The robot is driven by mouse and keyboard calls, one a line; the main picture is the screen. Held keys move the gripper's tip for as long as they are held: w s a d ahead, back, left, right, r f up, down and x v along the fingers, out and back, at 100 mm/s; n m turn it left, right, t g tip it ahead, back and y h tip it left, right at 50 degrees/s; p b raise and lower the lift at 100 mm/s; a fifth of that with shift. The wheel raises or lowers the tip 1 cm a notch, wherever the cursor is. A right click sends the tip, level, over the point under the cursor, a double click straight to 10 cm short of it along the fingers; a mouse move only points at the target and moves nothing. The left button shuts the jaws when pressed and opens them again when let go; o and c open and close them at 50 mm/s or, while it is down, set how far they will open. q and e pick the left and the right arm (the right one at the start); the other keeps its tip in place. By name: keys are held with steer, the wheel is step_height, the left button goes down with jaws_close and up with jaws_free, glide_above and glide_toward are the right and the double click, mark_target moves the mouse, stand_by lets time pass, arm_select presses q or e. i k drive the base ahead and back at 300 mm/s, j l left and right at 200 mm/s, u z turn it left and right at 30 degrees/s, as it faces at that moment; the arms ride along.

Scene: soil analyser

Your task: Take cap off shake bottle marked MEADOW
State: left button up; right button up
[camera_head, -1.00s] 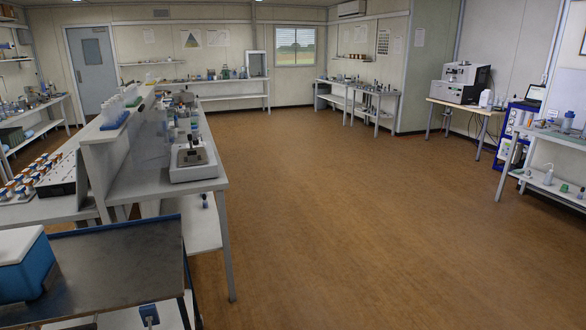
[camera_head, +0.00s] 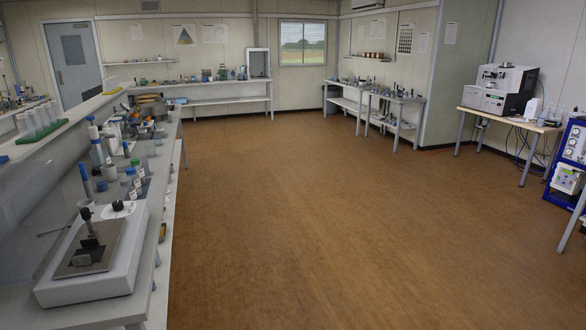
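Several bottles and tubes with blue or white caps (camera_head: 95,145) stand on the long bench at the left. Their labels are too small to read, so I cannot tell whether a shake bottle marked MEADOW is among them. A white shaker-like device with a metal plate (camera_head: 95,255) sits at the near end of this bench. Neither of my grippers shows in the head view.
The long left bench (camera_head: 160,225) runs away from me, with a raised shelf holding a rack of tubes (camera_head: 40,122). Wide brown floor (camera_head: 330,220) lies clear ahead and right. Side benches (camera_head: 395,98) and a table with an analyser (camera_head: 500,90) stand farther back.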

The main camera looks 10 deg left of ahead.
mark_target(127, 193)
steer(key=i, duration=2.95)
steer(key=i+u, duration=0.1)
steer(key=i, duration=0.45)
steer(key=i+l+u, duration=0.1)
steer(key=i, duration=0.45)
steer(key=i+l+u, duration=0.15)
steer(key=i, duration=0.4)
steer(key=i+l+u, duration=0.1)
steer(key=i, duration=0.45)
steer(key=l+u, duration=0.15)
steer(key=u, duration=3.3)
steer(key=l, duration=0.1)
